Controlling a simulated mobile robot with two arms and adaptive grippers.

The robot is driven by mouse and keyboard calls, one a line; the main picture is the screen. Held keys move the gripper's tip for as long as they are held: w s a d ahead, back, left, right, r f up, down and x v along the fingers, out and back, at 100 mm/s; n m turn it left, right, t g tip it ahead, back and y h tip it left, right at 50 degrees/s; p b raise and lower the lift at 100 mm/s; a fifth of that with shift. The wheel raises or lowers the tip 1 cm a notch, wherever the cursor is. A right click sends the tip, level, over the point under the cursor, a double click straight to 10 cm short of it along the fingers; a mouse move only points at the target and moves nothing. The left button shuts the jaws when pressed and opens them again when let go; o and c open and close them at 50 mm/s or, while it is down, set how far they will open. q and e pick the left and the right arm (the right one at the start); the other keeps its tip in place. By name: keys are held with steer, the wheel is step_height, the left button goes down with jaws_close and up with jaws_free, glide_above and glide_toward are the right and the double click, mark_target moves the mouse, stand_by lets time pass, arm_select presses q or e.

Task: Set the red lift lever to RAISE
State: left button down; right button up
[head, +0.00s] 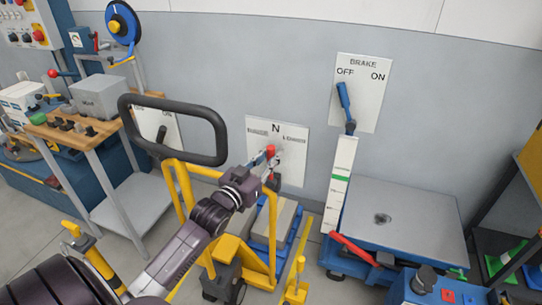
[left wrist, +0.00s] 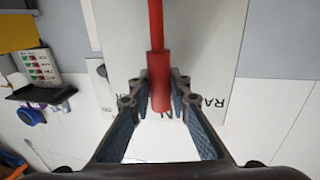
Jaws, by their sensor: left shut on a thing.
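The red lift lever (head: 270,150) is on a white wall plate (head: 293,163) marked N at the top, with a word at each side; the right one looks like LOWER. The lever stands about upright, its end near the N. My left gripper (head: 262,158) is at the lever. In the left wrist view its fingers (left wrist: 160,92) are on both sides of the red grip (left wrist: 158,82), shut on it. Behind them, the plate's letters RA show at right and the N is partly hidden by the grip. My right gripper is not in view.
A yellow pallet truck with a black loop handle (head: 172,100) stands close to my left arm. A blue brake lever (head: 345,102) on its own plate is at right, above a grey platform scale (head: 400,212). A wooden-topped bench (head: 75,125) is at left.

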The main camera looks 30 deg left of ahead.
arm_select(q)
steer(key=shift+a, duration=0.1)
steer(key=shift+s+a+f+n+t+y+b, duration=0.15)
steer(key=shift+s+a+f+n+t, duration=0.15)
steer(key=shift+a+n, duration=0.8)
steer(key=shift+s+a+f+n+t+y+b, duration=0.15)
steer(key=shift+a+f+n, duration=0.2)
steer(key=shift+a+n, duration=0.7)
steer(key=shift+s+a+f+n+t+y, duration=0.1)
steer(key=shift+s+a+f+n+t, duration=0.2)
steer(key=shift+a+n, duration=0.8)
steer(key=shift+d+n, duration=0.4)
steer(key=shift+n, duration=0.05)
steer(key=c, duration=1.8)
jaws_free()
steer(key=shift+a, duration=0.1)
steer(key=shift+o, duration=0.2)
steer(key=s+d+f, duration=0.1)
steer(key=s, duration=1)
steer(key=shift+s+f, duration=0.25)
steer(key=shift+s, duration=0.15)
